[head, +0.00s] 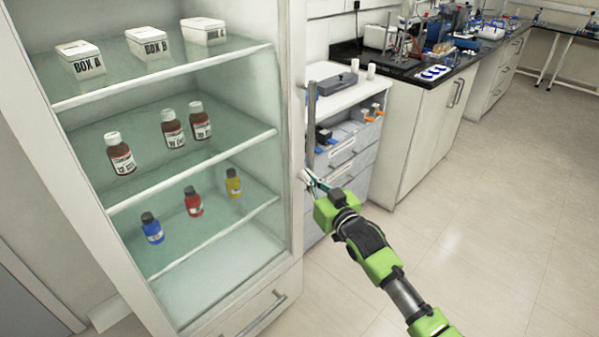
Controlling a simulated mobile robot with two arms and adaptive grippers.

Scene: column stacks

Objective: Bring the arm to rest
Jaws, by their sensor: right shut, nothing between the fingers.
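My right arm comes in from the lower right, green and black, and reaches up toward the right edge of the cabinet. My right gripper (312,181) is shut and empty. Its fingertips are close to the lower end of a long grey vertical handle (311,130) beside the cabinet frame; I cannot tell whether they touch it. My left gripper is not in view.
The white cabinet (297,150) shows shelves with white boxes (149,43), brown bottles (172,128) and small coloured bottles (193,201). A drawer unit (352,160) and a lab bench (425,140) stand behind. The floor (490,240) at right is clear.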

